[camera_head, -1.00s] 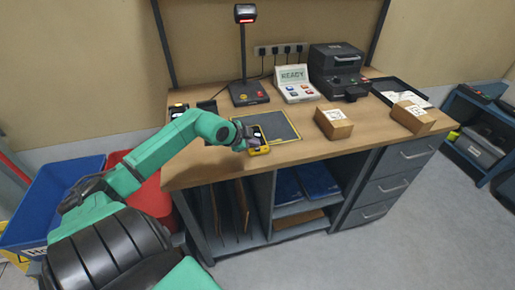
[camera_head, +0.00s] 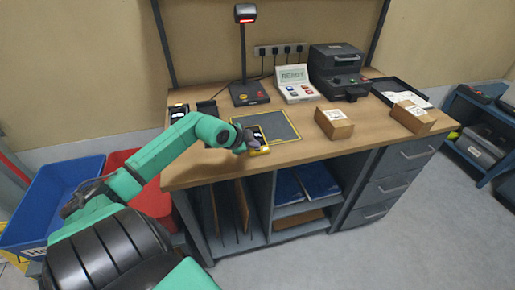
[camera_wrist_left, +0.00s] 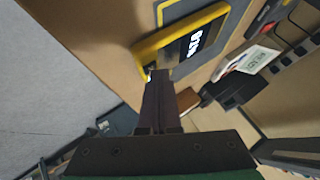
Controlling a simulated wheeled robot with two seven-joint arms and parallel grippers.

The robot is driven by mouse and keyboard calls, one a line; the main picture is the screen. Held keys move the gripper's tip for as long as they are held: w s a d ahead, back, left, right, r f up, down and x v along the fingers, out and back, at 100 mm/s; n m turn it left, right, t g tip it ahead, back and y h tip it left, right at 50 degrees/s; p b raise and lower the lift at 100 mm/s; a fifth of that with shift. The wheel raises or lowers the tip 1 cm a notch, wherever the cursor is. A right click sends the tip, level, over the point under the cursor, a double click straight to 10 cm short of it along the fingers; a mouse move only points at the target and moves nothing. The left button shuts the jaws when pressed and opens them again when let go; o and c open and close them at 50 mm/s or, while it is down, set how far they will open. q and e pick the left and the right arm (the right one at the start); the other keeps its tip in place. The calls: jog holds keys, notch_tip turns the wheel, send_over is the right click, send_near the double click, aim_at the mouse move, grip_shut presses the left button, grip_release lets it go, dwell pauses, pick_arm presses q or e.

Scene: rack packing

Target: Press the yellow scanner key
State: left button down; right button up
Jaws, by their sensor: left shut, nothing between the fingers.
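A yellow hand-held scanner (camera_head: 262,149) with a dark face lies near the table's front edge, beside my left gripper (camera_head: 252,141). In the left wrist view the yellow scanner (camera_wrist_left: 148,48) has a dark screen (camera_wrist_left: 192,42) with white characters. My left gripper (camera_wrist_left: 159,78) is shut and empty. Its fingertips overlap the scanner's near end in that view, and I cannot tell whether they touch it. The fingers hide part of that end, and no separate yellow key can be made out there. My right gripper is not in view.
A scanner stand (camera_head: 244,52) has a dark base with a yellow and a red button. A white panel (camera_head: 294,82) reads READY. A black printer (camera_head: 338,68), two cardboard boxes (camera_head: 333,125) (camera_head: 412,117) and a black tray (camera_head: 388,90) are on the right. A yellow-edged grey mat (camera_head: 280,124) lies behind the gripper.

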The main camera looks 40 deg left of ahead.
aim_at(254, 151)
pick_arm(q)
jog(key=shift+r+p, duration=0.55)
jog(key=shift+p, duration=0.05)
notch_tip(254, 151, up, 6)
jog(key=p, duration=0.5)
